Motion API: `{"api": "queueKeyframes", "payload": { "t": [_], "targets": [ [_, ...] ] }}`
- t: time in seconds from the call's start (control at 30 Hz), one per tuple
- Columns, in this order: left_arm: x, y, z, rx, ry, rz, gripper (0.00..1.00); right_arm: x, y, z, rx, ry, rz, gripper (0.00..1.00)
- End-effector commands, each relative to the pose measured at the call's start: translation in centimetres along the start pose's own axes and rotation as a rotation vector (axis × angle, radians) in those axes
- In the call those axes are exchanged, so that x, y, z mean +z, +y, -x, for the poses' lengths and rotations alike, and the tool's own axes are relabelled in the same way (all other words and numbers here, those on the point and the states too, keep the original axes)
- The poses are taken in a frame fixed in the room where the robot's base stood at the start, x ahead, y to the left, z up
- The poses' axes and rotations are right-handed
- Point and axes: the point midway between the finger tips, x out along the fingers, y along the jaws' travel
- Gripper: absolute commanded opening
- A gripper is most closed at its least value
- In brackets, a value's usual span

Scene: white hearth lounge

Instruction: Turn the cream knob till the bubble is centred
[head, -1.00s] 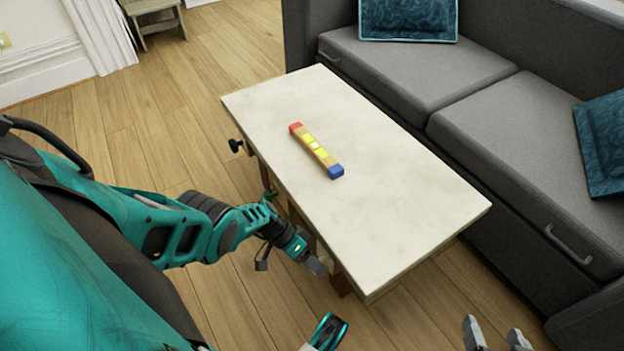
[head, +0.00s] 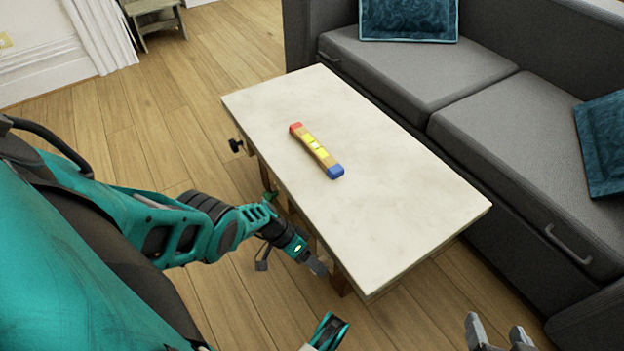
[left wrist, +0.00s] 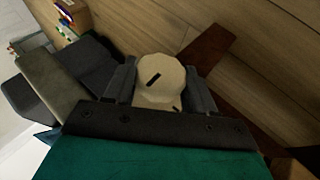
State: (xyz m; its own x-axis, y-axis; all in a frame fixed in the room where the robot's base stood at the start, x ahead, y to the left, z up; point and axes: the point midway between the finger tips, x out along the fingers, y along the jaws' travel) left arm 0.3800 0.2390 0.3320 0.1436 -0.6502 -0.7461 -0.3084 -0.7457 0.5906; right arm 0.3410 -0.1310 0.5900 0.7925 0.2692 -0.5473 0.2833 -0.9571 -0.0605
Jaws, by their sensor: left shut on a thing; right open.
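The cream knob (left wrist: 160,82), with a dark slot mark on its face, sits between the two fingers of my left gripper (head: 318,268) in the left wrist view. The fingers are shut on it from both sides. In the head view this gripper is at the table's near edge and the knob is hidden. The spirit level (head: 317,152), with a red end, a blue end and a yellow middle, lies on the pale tabletop (head: 400,205). Its bubble is too small to place surely. My right gripper (head: 497,334) is open and empty at the bottom right.
A dark knob (head: 235,146) sticks out from the table's left side. A grey sofa (head: 480,120) with blue cushions stands close along the table's far side. A small stool (head: 155,22) is at the back left.

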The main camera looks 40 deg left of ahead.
Motion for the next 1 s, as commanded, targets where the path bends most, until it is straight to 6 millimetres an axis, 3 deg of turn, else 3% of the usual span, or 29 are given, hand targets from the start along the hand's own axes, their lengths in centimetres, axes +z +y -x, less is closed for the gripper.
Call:
{"api": "queueKeyframes", "payload": {
  "t": [0.4,0.43,0.6,0.7,1.0],
  "targets": [
    [-0.10,-0.42,0.51,-0.009,0.001,-0.002,0.25,0.37,-0.12,0.16,-0.002,-0.009,-0.003,0.68],
    [-0.11,-0.42,0.52,-0.009,0.001,-0.002,0.56,0.40,-0.13,0.17,-0.002,-0.010,-0.003,0.68],
    [-0.09,-0.35,0.42,-0.007,0.001,-0.002,0.72,0.52,-0.16,0.19,-0.002,-0.012,-0.004,0.68],
    [-0.06,-0.27,0.33,-0.005,0.001,-0.001,0.79,0.53,-0.17,0.19,-0.002,-0.012,-0.004,0.68],
    [-0.07,-0.09,0.82,-0.004,0.001,0.000,0.79,0.13,-0.19,0.42,-0.002,-0.011,-0.004,0.68]
  ]
}}
